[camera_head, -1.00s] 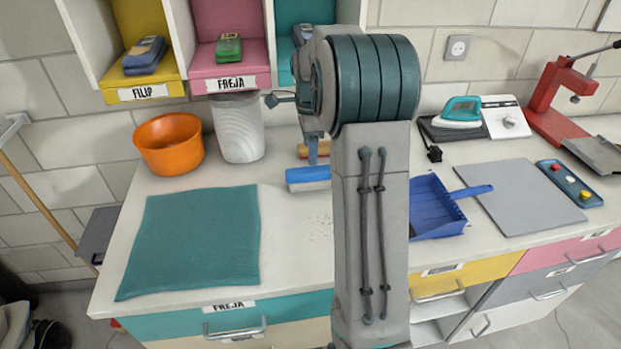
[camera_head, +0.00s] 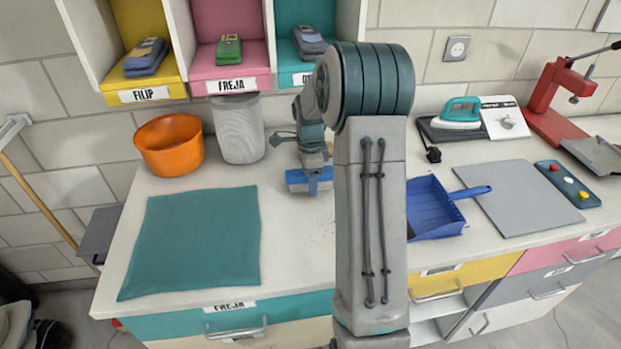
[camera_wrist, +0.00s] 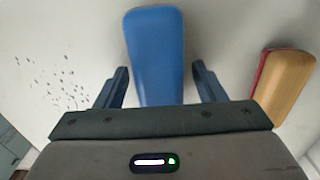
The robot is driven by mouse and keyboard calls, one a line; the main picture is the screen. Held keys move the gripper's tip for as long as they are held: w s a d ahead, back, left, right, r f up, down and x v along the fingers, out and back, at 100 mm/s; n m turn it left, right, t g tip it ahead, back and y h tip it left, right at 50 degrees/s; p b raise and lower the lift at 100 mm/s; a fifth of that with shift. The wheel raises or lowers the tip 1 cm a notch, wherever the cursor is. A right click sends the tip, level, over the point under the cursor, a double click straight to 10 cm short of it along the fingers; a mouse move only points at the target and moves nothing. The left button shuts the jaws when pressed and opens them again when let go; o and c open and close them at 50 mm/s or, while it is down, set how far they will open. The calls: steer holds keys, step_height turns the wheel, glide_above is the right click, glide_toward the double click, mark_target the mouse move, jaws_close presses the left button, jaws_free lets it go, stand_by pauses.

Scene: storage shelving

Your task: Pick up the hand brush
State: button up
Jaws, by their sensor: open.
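The blue hand brush (camera_head: 295,180) lies on the white counter, partly covered by my gripper in the head view. In the wrist view the brush (camera_wrist: 155,50) is a long blue body with a rounded end. My gripper (camera_wrist: 159,72) is open, with one finger on each side of the brush and a gap to both sides. In the head view my gripper (camera_head: 314,182) is low over the brush. The near end of the brush is hidden under my gripper in the wrist view.
A wooden item with a red edge (camera_wrist: 285,85) lies close to the right finger. Dark crumbs (camera_wrist: 55,80) are on the left. A blue dustpan (camera_head: 433,212), a grey bin (camera_head: 240,130), an orange bowl (camera_head: 170,145) and a teal mat (camera_head: 195,240) share the counter.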

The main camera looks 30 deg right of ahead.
steer(key=c, duration=1.1)
steer(key=shift+w+r, duration=0.1)
steer(key=shift+r, duration=0.4)
steer(key=r, duration=0.2)
steer(key=s+r+b, duration=0.1)
steer(key=shift+d+r, duration=0.2)
steer(key=shift+r, duration=0.15)
steer(key=s+d+r, duration=0.1)
steer(key=s+r, duration=0.1)
steer(key=s, duration=0.1)
steer(key=s+d+r, duration=0.1)
steer(key=s+r, duration=0.1)
steer(key=s, duration=0.1)
steer(key=s+d+r+b, duration=0.1)
steer(key=s+r, duration=0.1)
steer(key=s, duration=0.2)
steer(key=shift+d+r, duration=0.2)
steer(key=shift+d, duration=0.15)
steer(key=shift+o, duration=0.7)
